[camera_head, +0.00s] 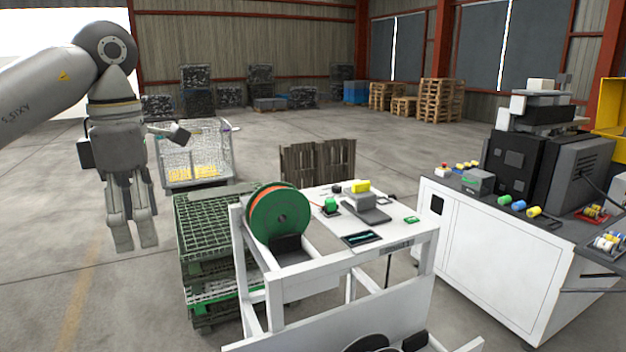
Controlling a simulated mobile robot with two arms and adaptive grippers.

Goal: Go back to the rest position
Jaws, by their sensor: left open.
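My left arm comes in from the upper left of the head view. Its gripper (135,243) points straight down, with its fingers apart and nothing between them. It hangs in the air left of the green crates and clear of them. The floor shows beneath it. My right gripper is not in view.
A white workbench (420,240) with a green and orange spool (279,213) stands in the middle. Green crates (212,222) are stacked left of it. A white machine cabinet (490,255) stands at the right. A wire cart (196,160) is behind my gripper. The left floor is clear.

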